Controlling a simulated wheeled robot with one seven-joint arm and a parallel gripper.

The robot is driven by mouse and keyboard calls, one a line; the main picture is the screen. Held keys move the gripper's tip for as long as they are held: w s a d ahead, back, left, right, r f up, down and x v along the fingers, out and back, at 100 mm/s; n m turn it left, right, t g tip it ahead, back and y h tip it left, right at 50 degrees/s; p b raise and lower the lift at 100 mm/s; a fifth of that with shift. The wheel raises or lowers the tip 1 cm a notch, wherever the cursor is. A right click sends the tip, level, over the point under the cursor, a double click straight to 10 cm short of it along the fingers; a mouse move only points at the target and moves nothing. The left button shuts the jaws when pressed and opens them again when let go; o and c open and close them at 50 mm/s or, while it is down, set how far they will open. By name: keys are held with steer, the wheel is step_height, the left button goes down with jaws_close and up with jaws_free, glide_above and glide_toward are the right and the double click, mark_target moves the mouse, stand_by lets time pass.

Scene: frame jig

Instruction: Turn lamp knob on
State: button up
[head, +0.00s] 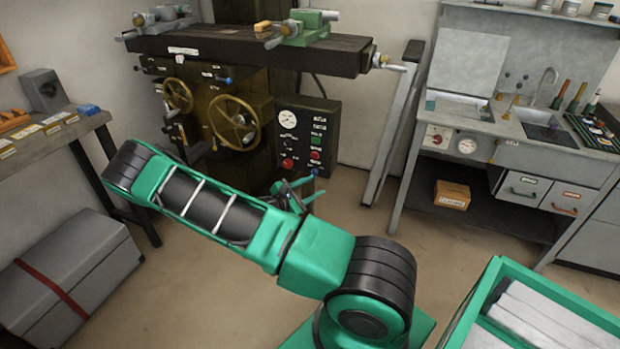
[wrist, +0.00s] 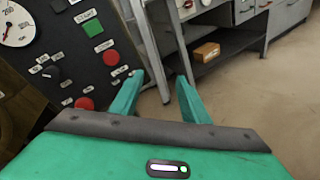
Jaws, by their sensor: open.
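The dark control panel (head: 307,138) on the machine carries a white gauge, a green button, red buttons and small labels. In the wrist view a black knob (wrist: 52,74) sits on the panel left of the red buttons, with small labels around it. Its labels are too small to read, so I cannot tell if it is the lamp knob or how it is set. My gripper (head: 312,188) is open and empty, low in front of the panel. In the wrist view my gripper (wrist: 160,83) is right of the panel's buttons, with no knob between its fingers.
The milling machine table (head: 240,50) juts out above the panel. A handwheel (head: 235,122) is left of it. A grey slanted post (head: 393,125) stands to the right. A grey workbench (head: 480,150) with a cardboard box (head: 452,195) below is farther right. The floor between is clear.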

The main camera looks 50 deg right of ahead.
mark_target(312, 173)
steer(key=w+a+f+n+t+h, duration=0.1)
steer(key=w+f+n+t, duration=0.45)
steer(key=n, duration=0.25)
steer(key=x, duration=1)
steer(key=shift+d+r, duration=0.2)
steer(key=shift+r, duration=0.1)
steer(key=shift+w, duration=0.1)
steer(key=c, duration=1.1)
